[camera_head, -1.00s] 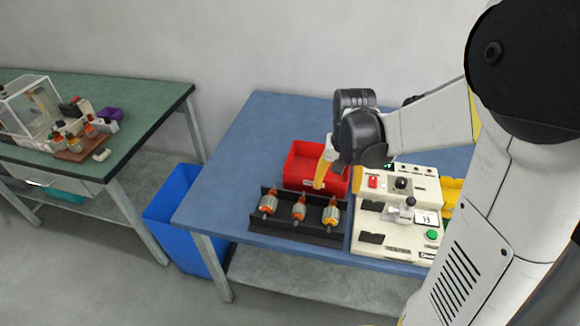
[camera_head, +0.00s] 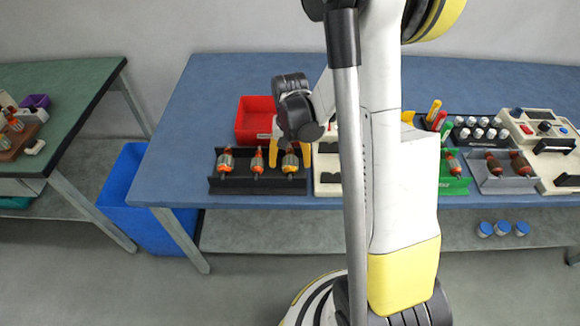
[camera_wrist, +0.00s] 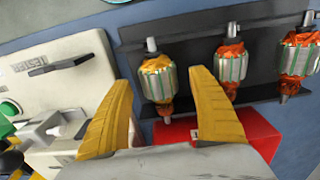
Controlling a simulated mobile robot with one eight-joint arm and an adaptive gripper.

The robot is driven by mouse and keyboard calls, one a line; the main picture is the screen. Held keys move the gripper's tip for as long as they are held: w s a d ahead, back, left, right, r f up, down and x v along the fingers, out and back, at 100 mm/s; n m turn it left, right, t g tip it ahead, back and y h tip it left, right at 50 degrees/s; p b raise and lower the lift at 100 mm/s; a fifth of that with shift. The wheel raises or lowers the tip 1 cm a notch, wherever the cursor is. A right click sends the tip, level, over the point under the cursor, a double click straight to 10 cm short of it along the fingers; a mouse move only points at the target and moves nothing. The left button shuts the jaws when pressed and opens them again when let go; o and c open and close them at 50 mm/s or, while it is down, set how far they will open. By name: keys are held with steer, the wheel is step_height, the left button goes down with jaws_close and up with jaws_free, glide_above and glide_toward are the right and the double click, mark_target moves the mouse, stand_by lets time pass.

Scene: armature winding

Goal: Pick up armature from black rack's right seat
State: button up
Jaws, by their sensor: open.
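The black rack (camera_head: 240,188) stands at the front of the blue table and holds three armatures with silver-grey cores and orange windings. The right-seat armature (camera_head: 290,161) is the one closest to the white machine. My gripper (camera_head: 290,153) is open over that seat, with one yellow finger on each side of the armature. In the wrist view this armature (camera_wrist: 158,82) shows between the two open yellow fingers, with visible gaps. The middle armature (camera_wrist: 231,62) lies just outside the right-hand finger there. I cannot tell the exact fingertip height.
A red bin (camera_head: 254,118) sits behind the rack. The white machine (camera_wrist: 55,75) stands close beside the right seat. A green holder (camera_head: 455,184) and a grey rack (camera_head: 508,184) are farther right. The table left of the rack is clear.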

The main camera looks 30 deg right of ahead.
steer(key=shift+f, duration=0.75)
steer(key=shift+r, duration=0.1)
jaws_close()
steer(key=shift+r, duration=0.1)
